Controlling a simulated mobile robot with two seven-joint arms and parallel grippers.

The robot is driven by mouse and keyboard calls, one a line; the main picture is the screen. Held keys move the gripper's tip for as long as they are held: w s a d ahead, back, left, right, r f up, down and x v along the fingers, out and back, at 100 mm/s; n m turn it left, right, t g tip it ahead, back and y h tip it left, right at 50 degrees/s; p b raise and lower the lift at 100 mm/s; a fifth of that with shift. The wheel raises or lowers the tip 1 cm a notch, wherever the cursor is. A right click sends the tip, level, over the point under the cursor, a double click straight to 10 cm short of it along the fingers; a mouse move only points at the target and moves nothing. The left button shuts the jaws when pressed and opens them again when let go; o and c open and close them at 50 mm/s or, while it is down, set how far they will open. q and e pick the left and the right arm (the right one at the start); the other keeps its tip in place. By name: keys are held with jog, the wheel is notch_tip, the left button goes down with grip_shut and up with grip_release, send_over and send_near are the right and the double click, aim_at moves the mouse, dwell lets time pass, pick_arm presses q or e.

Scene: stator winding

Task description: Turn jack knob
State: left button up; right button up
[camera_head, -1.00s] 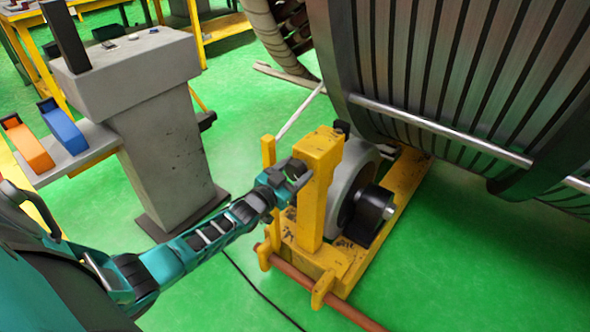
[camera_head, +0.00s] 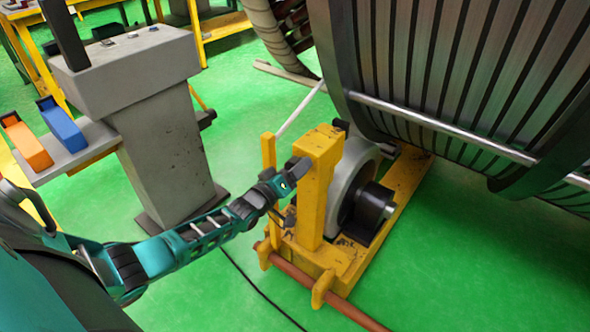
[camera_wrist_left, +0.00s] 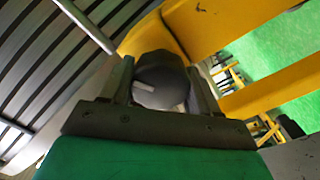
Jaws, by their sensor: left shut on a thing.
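The jack is a yellow frame (camera_head: 317,195) with a grey roller, standing on the green floor beside the large ribbed stator (camera_head: 450,80). My left gripper (camera_head: 297,178) is at the left side of the jack's upright post, near its top. In the left wrist view, a dark round knob (camera_wrist_left: 160,78) with a light mark on its face lies between the two fingers of my left gripper (camera_wrist_left: 160,92). The gripper is shut on this knob. In the head view the knob is mostly hidden by the gripper. My right gripper is not in view.
A grey console (camera_head: 165,130) stands left of the jack, with an orange block (camera_head: 27,143) and a blue block (camera_head: 61,126) on its side shelf. A reddish pipe (camera_head: 330,297) runs along the jack's front. Green floor is open at the lower right.

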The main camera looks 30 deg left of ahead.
pick_arm(q)
jog(key=n+b, duration=0.1)
jog(key=n, duration=0.3)
jog(key=shift+f+n, duration=0.15)
jog(key=shift+n, duration=0.15)
jog(key=n+b, duration=0.2)
jog(key=n, duration=0.3)
jog(key=shift+n+b, duration=0.35)
jog(key=shift+n, duration=0.85)
jog(key=o, duration=1)
jog(key=shift+o, duration=0.2)
jog(key=s+p, duration=0.3)
jog(key=s, duration=1)
jog(key=shift+a, duration=0.45)
